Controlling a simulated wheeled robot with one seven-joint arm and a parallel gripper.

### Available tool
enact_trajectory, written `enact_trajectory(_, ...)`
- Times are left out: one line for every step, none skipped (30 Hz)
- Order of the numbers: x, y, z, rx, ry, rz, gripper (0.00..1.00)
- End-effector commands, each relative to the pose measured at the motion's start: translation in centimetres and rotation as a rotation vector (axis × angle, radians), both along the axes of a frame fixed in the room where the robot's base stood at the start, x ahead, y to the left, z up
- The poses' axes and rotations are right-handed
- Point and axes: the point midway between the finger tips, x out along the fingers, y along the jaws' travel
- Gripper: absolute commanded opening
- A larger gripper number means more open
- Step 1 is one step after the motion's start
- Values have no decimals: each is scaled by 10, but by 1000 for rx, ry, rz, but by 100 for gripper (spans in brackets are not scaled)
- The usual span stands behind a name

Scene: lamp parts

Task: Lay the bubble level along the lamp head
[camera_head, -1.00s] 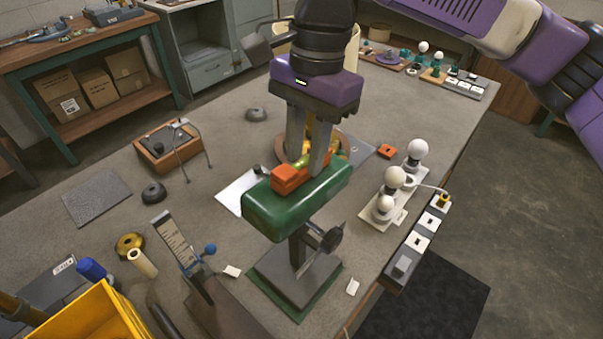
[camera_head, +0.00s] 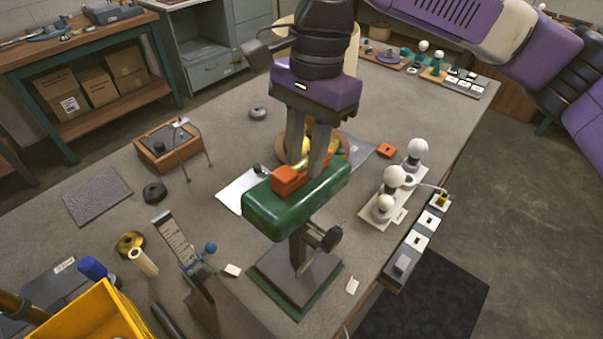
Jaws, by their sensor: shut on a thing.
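The bubble level (camera_head: 287,181) is a small orange block with a yellowish part near the finger. My gripper (camera_head: 308,165) is shut on it, with the fingers pointing down. The lamp head (camera_head: 280,219) is a rounded green block on a dark post with a side knob and a flat base (camera_head: 295,281). The level is at the top of the lamp head, roughly lengthwise along it. I cannot tell whether it touches the top or is just above it. My fingers hide part of the level.
White bulbs on a holder (camera_head: 391,190) and a strip of switches (camera_head: 419,240) stand to the right. A notched upright gauge (camera_head: 176,240) and a yellow bin (camera_head: 88,318) are at the front left. A white sheet (camera_head: 236,189) lies behind the lamp head.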

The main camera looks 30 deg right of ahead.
Motion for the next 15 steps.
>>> enact_trajectory(0,0,0,0,0,0,0)
enact_trajectory(0,0,0,0,0,0,0)
enact_trajectory(0,0,0,0,0,0,0)
enact_trajectory(0,0,0,0,0,0,0)
enact_trajectory(0,0,0,0,0,0,0)
enact_trajectory(0,0,0,0,0,0,0)
enact_trajectory(0,0,0,0,0,0,0)
enact_trajectory(0,0,0,0,0,0,0)
enact_trajectory(0,0,0,0,0,0,0)
enact_trajectory(0,0,0,0,0,0,0)
enact_trajectory(0,0,0,0,0,0,0)
enact_trajectory(0,0,0,0,0,0,32)
enact_trajectory(0,0,0,0,0,0,38)
enact_trajectory(0,0,0,0,0,0,44)
enact_trajectory(0,0,0,0,0,0,52)
